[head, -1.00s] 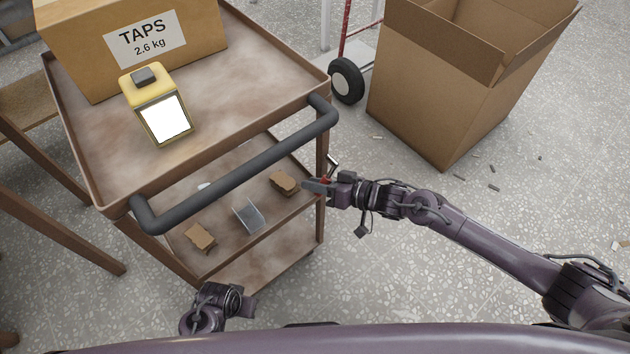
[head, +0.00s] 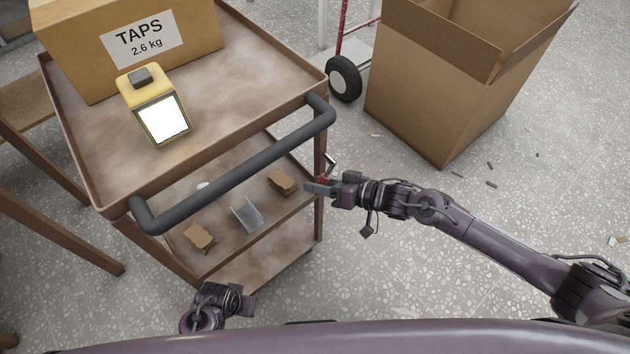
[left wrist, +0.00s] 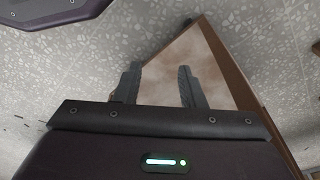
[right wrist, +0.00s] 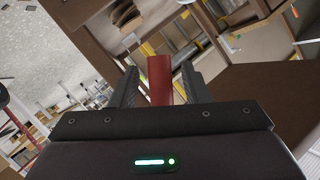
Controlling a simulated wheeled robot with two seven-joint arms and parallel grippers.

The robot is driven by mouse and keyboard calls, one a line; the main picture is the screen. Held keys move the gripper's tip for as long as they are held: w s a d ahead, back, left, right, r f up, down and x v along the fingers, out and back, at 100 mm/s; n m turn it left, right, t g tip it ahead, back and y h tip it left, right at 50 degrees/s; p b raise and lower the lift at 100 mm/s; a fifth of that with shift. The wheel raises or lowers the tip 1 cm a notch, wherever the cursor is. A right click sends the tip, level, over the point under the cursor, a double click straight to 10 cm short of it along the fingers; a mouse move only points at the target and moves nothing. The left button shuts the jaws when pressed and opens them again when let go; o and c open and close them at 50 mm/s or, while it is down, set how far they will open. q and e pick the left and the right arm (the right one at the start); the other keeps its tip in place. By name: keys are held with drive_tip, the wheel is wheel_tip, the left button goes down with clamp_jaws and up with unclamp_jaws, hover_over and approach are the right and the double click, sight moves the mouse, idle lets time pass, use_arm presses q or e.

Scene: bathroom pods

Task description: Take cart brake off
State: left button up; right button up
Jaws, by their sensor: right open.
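The brown metal cart (head: 236,38) stands at the left with a dark grey push bar (head: 240,168). A brake lever with a red grip (head: 323,181) and a bare metal end (head: 330,161) sits by the cart's near right post. My right gripper (head: 318,188) is at this grip. In the right wrist view the red grip (right wrist: 159,80) stands between the open fingers (right wrist: 160,92); contact cannot be told. My left gripper (left wrist: 158,78) is open and empty, low before the cart, with a brown cart surface (left wrist: 190,65) beyond its fingers.
A TAPS box (head: 190,50) and a yellow lamp (head: 155,105) stand on the cart top. Small brown pieces (head: 283,182) and a metal bracket (head: 246,215) lie on the shelf below. An open carton (head: 430,95) and a red hand truck wheel (head: 344,79) stand behind right.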

use_arm(q)
drive_tip(key=f, duration=0.2)
drive_tip(key=s+f, duration=0.1)
drive_tip(key=shift+s+a+p, duration=0.1)
drive_tip(key=shift+a+p, duration=0.2)
drive_tip(key=shift+a, duration=0.1)
use_arm(e)
drive_tip(key=v, duration=0.6)
